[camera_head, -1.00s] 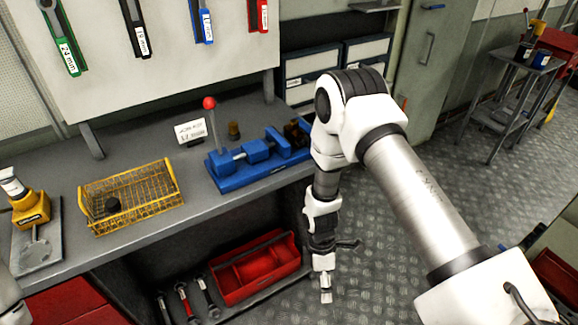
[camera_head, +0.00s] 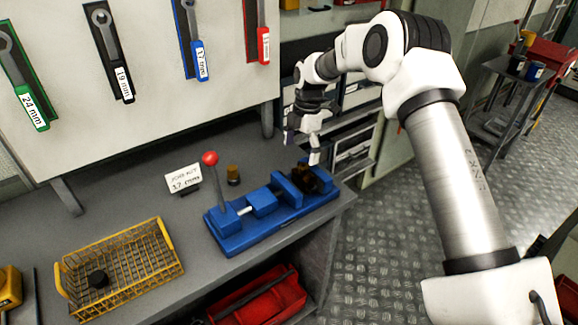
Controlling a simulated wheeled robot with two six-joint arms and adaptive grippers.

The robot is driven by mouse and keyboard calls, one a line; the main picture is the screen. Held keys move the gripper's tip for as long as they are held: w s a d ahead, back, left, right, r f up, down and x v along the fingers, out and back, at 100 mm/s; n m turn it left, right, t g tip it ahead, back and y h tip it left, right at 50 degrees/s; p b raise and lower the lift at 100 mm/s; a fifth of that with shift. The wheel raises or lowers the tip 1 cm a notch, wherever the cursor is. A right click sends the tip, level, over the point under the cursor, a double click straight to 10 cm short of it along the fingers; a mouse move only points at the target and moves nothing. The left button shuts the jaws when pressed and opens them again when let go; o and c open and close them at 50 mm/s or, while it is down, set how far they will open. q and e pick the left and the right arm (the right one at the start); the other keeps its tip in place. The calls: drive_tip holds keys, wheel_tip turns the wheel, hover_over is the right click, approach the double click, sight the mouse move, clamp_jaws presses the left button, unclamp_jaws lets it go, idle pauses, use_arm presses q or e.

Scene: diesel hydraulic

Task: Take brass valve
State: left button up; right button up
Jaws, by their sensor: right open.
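A dark brown-brass part (camera_head: 322,180), which looks like the brass valve, sits at the right-hand jaw end of the blue vise (camera_head: 235,238) on the workbench. Its exact shape is hard to make out. My right gripper (camera_head: 302,149) is open and empty, pointing down just above and behind the part in the vise. I see no clear contact between them. My left gripper is not in view.
The vise has an upright lever with a red knob (camera_head: 210,158). A card (camera_head: 184,178) stands behind it. A yellow wire basket (camera_head: 118,268) with a dark round piece is at front left. Wrenches hang on the wall board (camera_head: 150,100). A red toolbox (camera_head: 262,298) is below the bench.

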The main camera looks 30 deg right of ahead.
sight(306, 169)
drive_tip(key=s+f+p, duration=0.1)
drive_tip(key=s, duration=0.1)
drive_tip(key=s+f+p, duration=0.1)
drive_tip(key=shift+s+a+f+p, duration=0.2)
drive_tip(key=shift+s+f+p, duration=0.15)
drive_tip(key=shift+p, duration=0.05)
drive_tip(key=f, duration=0.1)
drive_tip(key=w+f, duration=0.1)
drive_tip(key=f, duration=0.1)
drive_tip(key=shift+w+a+f, duration=0.1)
drive_tip(key=shift+w+f, duration=0.1)
drive_tip(key=shift+f, duration=0.1)
drive_tip(key=shift+w+f, duration=0.2)
drive_tip(key=shift+f, duration=0.05)
drive_tip(key=shift+s+r, duration=0.25)
drive_tip(key=c, duration=0.3)
drive_tip(key=shift+s+r, duration=0.1)
drive_tip(key=shift+s, duration=0.05)
drive_tip(key=c, duration=0.6)
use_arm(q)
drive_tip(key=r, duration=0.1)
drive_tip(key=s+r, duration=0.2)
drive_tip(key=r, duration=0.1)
use_arm(e)
drive_tip(key=c, duration=0.6)
drive_tip(key=shift+s+a, duration=0.1)
